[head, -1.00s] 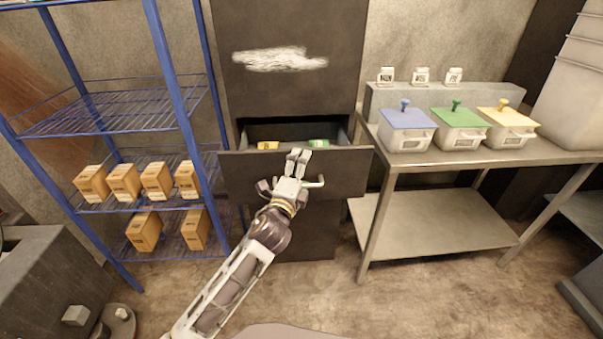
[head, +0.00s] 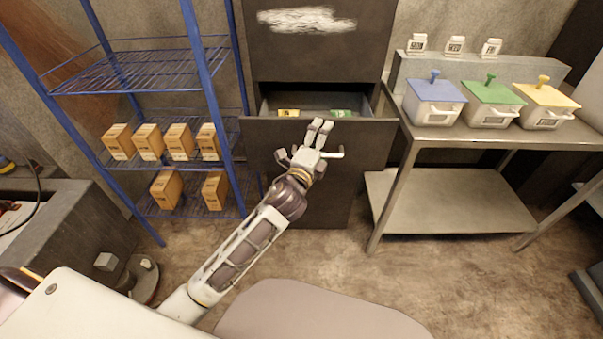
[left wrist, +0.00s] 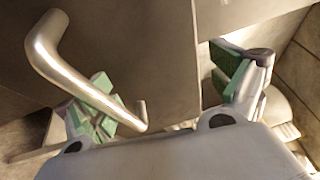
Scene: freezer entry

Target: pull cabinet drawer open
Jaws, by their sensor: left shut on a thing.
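The dark cabinet (head: 320,52) stands at the upper middle of the head view. Its drawer (head: 365,140) is pulled partly out, and the inside shows. A yellow item (head: 288,112) and a green item (head: 341,113) lie in it, just behind the drawer front. My left gripper (head: 305,143) is at the metal handle (head: 335,155) on the drawer front and shut on it. The left wrist view shows the bent handle bar (left wrist: 85,70) crossing before one green-padded finger (left wrist: 95,115); the exact contact is hidden. My right gripper is not in view.
A blue wire rack (head: 150,68) with several cartons (head: 148,142) stands left of the cabinet. A metal table (head: 405,180) with blue (head: 436,90), green (head: 493,92) and yellow-lidded (head: 545,95) bins stands right. Floor in front of the drawer is clear around my arm.

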